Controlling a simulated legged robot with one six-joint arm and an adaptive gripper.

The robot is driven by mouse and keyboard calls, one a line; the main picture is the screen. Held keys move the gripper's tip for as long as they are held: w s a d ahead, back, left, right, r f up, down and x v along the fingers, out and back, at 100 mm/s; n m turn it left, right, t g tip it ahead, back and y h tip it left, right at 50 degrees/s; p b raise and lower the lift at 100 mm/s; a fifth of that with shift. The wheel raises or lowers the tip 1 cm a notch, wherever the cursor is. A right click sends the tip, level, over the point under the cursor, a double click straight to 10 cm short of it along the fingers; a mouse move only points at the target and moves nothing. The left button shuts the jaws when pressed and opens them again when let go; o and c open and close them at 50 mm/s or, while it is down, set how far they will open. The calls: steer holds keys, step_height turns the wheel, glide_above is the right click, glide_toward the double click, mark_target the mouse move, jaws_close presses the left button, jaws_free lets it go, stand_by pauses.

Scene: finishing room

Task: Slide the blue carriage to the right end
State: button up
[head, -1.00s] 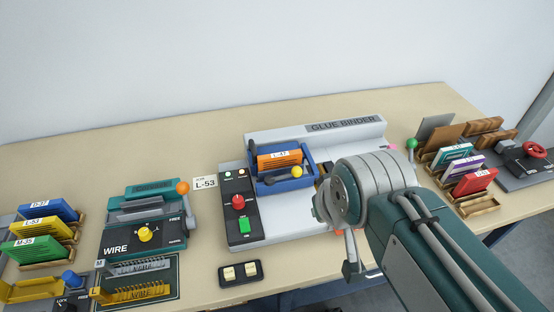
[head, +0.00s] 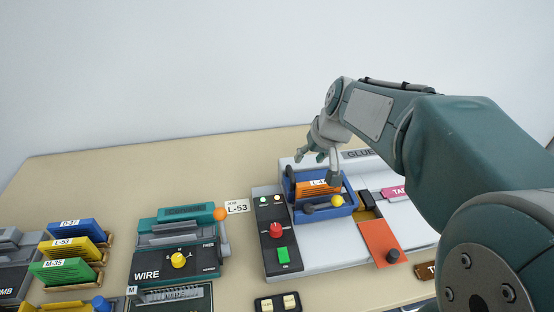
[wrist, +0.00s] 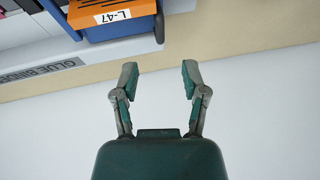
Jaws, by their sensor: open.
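The blue carriage (head: 328,213) sits toward the left of the grey glue binder (head: 310,261), beside the dark control panel. It holds an orange book labelled L-47 (wrist: 112,10) and has a yellow knob (head: 337,201) and a dark lever at its front. My gripper (head: 318,157) is above and behind the carriage, with its fingers apart and empty. In the wrist view the open fingers (wrist: 160,78) point past the table's back edge, with the carriage (wrist: 122,30) off at the upper left. My arm hides much of the binder's right part.
An orange-red plate (head: 382,244) with a dark knob and a pink tag (head: 395,193) are right of the carriage. The control panel (head: 273,232) has a red knob and a green button. The teal wire machine (head: 177,262) stands left. Bare table lies behind it.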

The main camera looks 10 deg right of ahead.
mark_target(292, 173)
steer(key=x, duration=0.4)
steer(key=w+x, duration=0.1)
steer(key=x, duration=0.3)
steer(key=w+x, duration=0.1)
steer(key=x, duration=0.4)
steer(key=shift+d+r, duration=0.15)
steer(key=shift+r, duration=0.3)
steer(key=shift+s, duration=0.1)
jaws_close()
